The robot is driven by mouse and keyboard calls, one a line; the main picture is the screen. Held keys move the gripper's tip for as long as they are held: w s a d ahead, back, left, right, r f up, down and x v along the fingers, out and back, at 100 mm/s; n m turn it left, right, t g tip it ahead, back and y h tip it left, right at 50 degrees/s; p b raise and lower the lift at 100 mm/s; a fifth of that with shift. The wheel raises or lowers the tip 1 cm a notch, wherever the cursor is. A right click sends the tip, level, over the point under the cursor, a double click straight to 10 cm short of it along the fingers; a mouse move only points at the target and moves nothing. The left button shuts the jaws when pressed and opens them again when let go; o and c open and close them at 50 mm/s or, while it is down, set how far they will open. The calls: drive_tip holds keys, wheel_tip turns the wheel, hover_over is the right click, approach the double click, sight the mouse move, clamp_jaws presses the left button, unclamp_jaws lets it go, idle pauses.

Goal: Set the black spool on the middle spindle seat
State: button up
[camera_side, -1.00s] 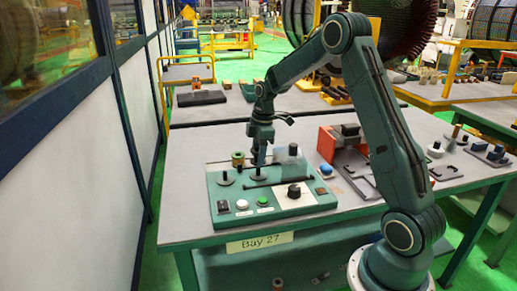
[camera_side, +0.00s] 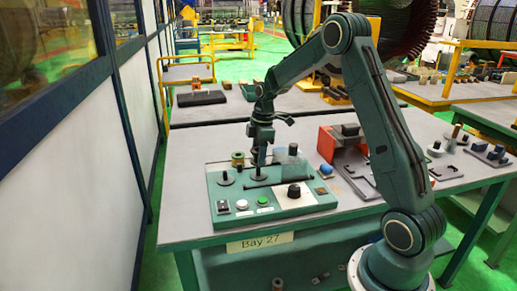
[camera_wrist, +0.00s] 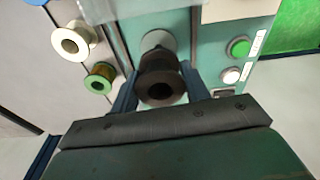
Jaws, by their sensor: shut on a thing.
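My gripper (camera_side: 259,160) points down over the middle spindle seat (camera_side: 258,176) of the green panel. In the wrist view my gripper's fingers (camera_wrist: 158,92) are shut on the black spool (camera_wrist: 160,84), one finger on each side. The spool is dark with a round flange and a central hole. In the side view it is small and largely hidden by the fingers. I cannot tell whether it touches the seat. Another seat with a short post (camera_side: 226,179) stands to the left on the panel.
The green panel (camera_side: 276,212) carries a white button (camera_side: 242,204), a green button (camera_side: 262,201) and a black knob (camera_side: 294,191). A red block (camera_side: 327,143) and grey fixture stand to the right.

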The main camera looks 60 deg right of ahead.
drive_tip(key=shift+f, duration=2.2)
idle(1.4)
drive_tip(key=o, duration=1.3)
drive_tip(key=shift+r, duration=0.15)
drive_tip(key=shift+r, duration=3.35)
